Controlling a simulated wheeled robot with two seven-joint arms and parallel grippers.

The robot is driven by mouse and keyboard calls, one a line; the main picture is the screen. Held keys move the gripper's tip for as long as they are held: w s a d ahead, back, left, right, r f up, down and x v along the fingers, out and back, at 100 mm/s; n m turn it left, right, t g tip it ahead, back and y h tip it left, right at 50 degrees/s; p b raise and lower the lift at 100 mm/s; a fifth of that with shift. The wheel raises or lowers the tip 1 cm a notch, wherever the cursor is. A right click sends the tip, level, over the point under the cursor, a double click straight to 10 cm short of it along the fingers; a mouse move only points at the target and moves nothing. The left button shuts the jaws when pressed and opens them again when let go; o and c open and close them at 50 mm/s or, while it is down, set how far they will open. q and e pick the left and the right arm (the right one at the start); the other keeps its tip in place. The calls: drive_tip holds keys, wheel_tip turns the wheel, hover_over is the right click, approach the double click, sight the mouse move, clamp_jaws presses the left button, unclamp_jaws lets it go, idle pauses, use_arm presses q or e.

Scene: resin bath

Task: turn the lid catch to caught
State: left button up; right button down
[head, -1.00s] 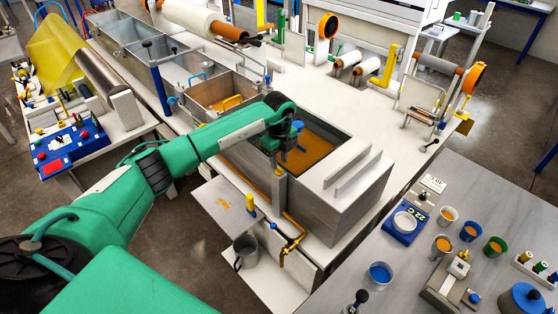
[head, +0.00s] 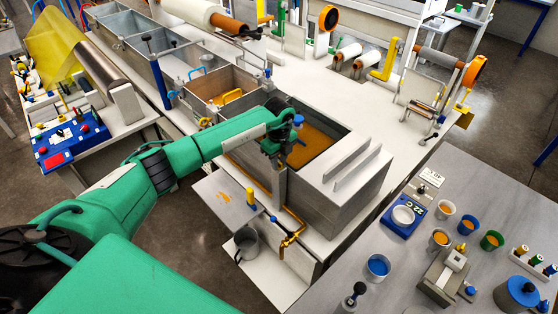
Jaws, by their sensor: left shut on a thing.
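My left gripper (head: 279,152) is at the front rim of the near resin bath (head: 340,205), a grey metal tank with orange resin (head: 315,150) inside. The gripper points down and is shut on a small part at the rim, which I take to be the lid catch. My gripper hides most of this part, so its turn position cannot be told. A grey upright post (head: 279,185) stands just below the jaws on the tank's front wall. A blue knob (head: 298,120) shows beside the gripper. My right gripper is not in view.
A brass tap (head: 290,240) and a grey mug (head: 246,241) are below the tank front. Other open tanks (head: 195,75) run back to the left. A side table (head: 400,260) at right holds a scale (head: 402,218) and several cups.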

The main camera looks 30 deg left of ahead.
use_arm(q)
drive_tip(key=shift+f+m+b, duration=0.15)
drive_tip(key=shift+m+b, duration=0.25)
drive_tip(key=shift+b, duration=0.1)
drive_tip(key=m+b, duration=1.1)
drive_tip(key=b, duration=0.1)
drive_tip(key=shift+w, duration=0.1)
drive_tip(key=m+b, duration=0.2)
drive_tip(key=m, duration=0.1)
drive_tip(key=shift+r+m+b, duration=0.2)
drive_tip(key=shift+m+b, duration=0.5)
drive_tip(key=shift+b, duration=0.05)
drive_tip(key=o, duration=0.6)
